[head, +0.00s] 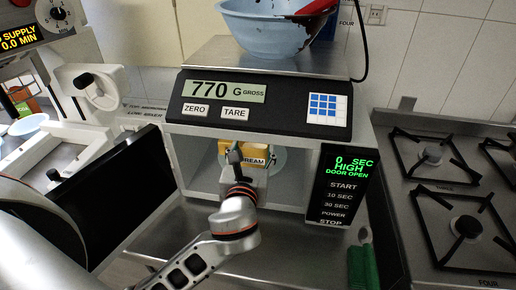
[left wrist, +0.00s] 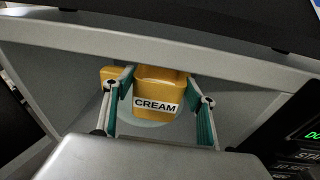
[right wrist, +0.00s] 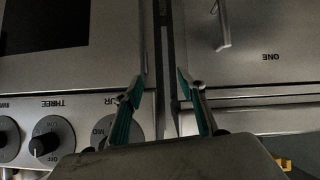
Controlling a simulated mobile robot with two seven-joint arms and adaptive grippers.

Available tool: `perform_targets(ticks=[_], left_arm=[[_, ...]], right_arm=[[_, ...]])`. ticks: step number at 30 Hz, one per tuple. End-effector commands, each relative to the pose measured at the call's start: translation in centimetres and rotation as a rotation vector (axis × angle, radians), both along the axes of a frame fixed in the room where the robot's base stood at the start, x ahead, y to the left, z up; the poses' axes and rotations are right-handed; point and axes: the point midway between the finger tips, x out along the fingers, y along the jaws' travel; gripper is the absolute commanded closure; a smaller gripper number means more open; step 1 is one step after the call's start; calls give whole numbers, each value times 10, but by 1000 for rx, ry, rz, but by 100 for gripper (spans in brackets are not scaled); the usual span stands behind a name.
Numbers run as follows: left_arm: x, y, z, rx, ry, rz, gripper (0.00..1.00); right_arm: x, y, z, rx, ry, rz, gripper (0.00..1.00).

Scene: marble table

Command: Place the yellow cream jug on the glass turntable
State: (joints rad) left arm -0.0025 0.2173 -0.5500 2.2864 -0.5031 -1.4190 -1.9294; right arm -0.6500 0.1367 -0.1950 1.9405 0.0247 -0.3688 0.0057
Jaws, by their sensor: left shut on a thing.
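The yellow cream jug (head: 228,148), with a white CREAM label, is inside the open microwave. In the left wrist view the jug (left wrist: 160,80) is between the two fingers of my left gripper (left wrist: 158,84), which is shut on it. Its handle shows on the left side. The glass turntable (head: 277,160) is a pale disc behind and below the jug; its rim also shows in the left wrist view (left wrist: 150,123). I cannot tell whether the jug's base touches the glass. My right gripper (right wrist: 158,80) is open and empty, in front of an oven front.
The microwave door (head: 125,200) stands open at the left. A scale (head: 260,105) reading 770 G sits on top with a blue bowl (head: 265,35). A gas stove (head: 450,200) is at the right.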

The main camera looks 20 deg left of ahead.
Motion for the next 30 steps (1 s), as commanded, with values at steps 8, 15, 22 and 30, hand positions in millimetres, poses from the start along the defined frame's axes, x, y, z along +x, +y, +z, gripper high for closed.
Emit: perform_targets(ticks=[8, 15, 22, 30], left_arm=[[65, 17, 2, 2, -3, 2, 81], [76, 20, -18, 1, -2, 0, 81], [76, 20, -45, 4, 2, 1, 81], [84, 22, -69, 2, -3, 0, 81]], right_arm=[[-1, -2, 2, -1, 4, -7, 60], [-2, -1, -3, 1, 8, -7, 60], [0, 4, -2, 8, -1, -1, 60], [1, 13, 2, 19, -11, 13, 60]])
